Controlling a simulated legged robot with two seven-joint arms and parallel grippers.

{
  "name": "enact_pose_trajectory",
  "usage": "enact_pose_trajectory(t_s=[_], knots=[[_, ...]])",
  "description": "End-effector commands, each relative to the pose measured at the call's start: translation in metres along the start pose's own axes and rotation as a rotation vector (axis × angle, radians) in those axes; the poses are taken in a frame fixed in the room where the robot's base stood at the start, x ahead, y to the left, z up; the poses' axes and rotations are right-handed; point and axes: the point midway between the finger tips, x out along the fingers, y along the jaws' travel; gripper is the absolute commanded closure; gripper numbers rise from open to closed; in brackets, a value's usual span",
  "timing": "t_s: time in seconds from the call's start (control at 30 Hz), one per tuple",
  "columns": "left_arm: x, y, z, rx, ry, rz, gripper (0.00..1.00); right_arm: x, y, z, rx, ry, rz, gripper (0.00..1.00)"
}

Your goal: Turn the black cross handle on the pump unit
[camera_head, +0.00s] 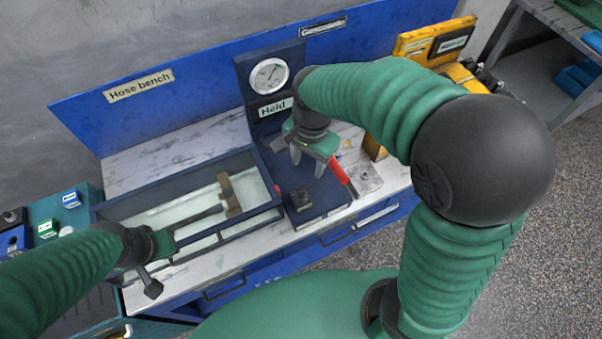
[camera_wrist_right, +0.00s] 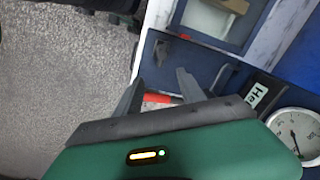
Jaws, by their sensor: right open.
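The pump unit has a dark upright panel with a round white gauge (camera_head: 269,76) and a "Held" label. A small dark fitting (camera_head: 301,199), likely the black cross handle, sits on its dark base; its cross shape is hard to make out. It also shows in the right wrist view (camera_wrist_right: 160,49), beyond the fingers. My right gripper (camera_head: 308,163) is open above the base, with the fitting below it and apart from its fingers.
A blue-walled tray (camera_head: 115,212) left of the pump holds a hammer (camera_head: 229,196). Yellow equipment (camera_head: 432,42) stands at the back right. A green bench (camera_head: 48,208) with small boxes is at the left. Bare white bench top (camera_head: 165,165) lies behind the tray.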

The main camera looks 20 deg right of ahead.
Motion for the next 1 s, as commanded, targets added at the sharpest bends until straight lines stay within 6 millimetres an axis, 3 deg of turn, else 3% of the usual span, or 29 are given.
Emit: enact_pose_trajectory(t_s=[0.13, 0.27, 0.8, 1.0], knots=[[-0.004, 0.0, -0.001, 0.0, 0.0, 0.0, 1.0, -0.02, -0.017, 0.0, 0.234, -0.014, 0.041, 0.54], [-0.004, 0.0, -0.001, 0.0, 0.0, 0.0, 1.0, -0.012, -0.016, 0.001, 0.272, -0.017, 0.05, 0.54], [-0.005, 0.0, -0.001, 0.0, 0.0, 0.0, 1.0, 0.119, -0.009, 0.003, 0.269, -0.016, 0.052, 0.54], [-0.005, 0.0, -0.001, 0.0, 0.0, 0.0, 1.0, 0.144, -0.009, 0.004, 0.268, -0.014, 0.047, 0.54]])
